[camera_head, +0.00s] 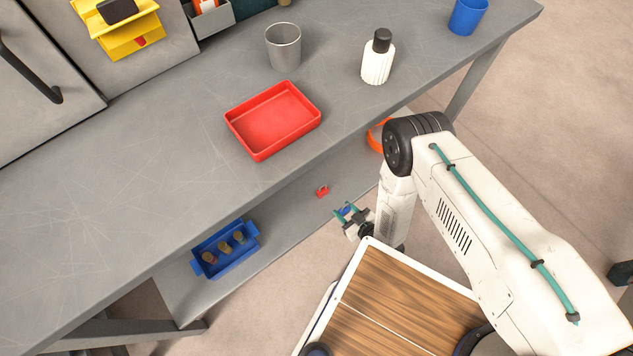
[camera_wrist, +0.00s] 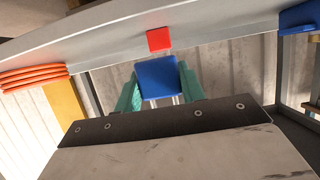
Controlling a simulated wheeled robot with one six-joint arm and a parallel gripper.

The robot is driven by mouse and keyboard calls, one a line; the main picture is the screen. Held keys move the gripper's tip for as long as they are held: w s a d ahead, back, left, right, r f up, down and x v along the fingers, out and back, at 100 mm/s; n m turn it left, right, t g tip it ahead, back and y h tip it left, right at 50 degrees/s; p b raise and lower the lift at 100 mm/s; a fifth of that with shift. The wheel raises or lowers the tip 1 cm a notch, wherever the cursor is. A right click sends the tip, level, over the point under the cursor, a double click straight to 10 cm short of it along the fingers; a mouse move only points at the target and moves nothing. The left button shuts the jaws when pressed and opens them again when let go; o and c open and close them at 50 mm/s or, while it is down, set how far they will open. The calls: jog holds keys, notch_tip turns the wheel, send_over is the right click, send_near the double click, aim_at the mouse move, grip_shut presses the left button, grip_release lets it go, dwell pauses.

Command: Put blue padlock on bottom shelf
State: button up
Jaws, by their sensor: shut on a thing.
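The blue padlock (camera_wrist: 158,78) is held between the teal fingers of my gripper (camera_wrist: 161,90) in the wrist view. In the head view a small bit of its blue shows between the fingertips of my gripper (camera_head: 346,211). My gripper is shut on it, at the front edge of the bottom shelf (camera_head: 290,210), under the workbench top. I cannot tell whether the padlock touches the shelf.
A small red padlock (camera_head: 322,190) lies on the bottom shelf close ahead of my gripper. A blue bin (camera_head: 226,262) with several items stands left on the shelf, and an orange coil (camera_head: 377,138) right. The bench top (camera_head: 150,190) overhangs; bare shelf lies around the red padlock.

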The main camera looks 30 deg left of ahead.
send_over(349, 180)
jog(key=shift+s+d+f, duration=0.2)
jog(key=shift+s+f, duration=0.2)
jog(key=shift+f, duration=0.3)
jog(key=shift+w+a+f, duration=0.1)
jog(key=shift+w+f, duration=0.1)
jog(key=shift+f, duration=0.7)
jog(key=shift+w+f, duration=0.15)
jog(key=shift+f, duration=0.75)
jog(key=o, duration=1)
jog(key=shift+f, duration=0.1)
jog(key=v, duration=1.2)
jog(key=shift+s, duration=0.1)
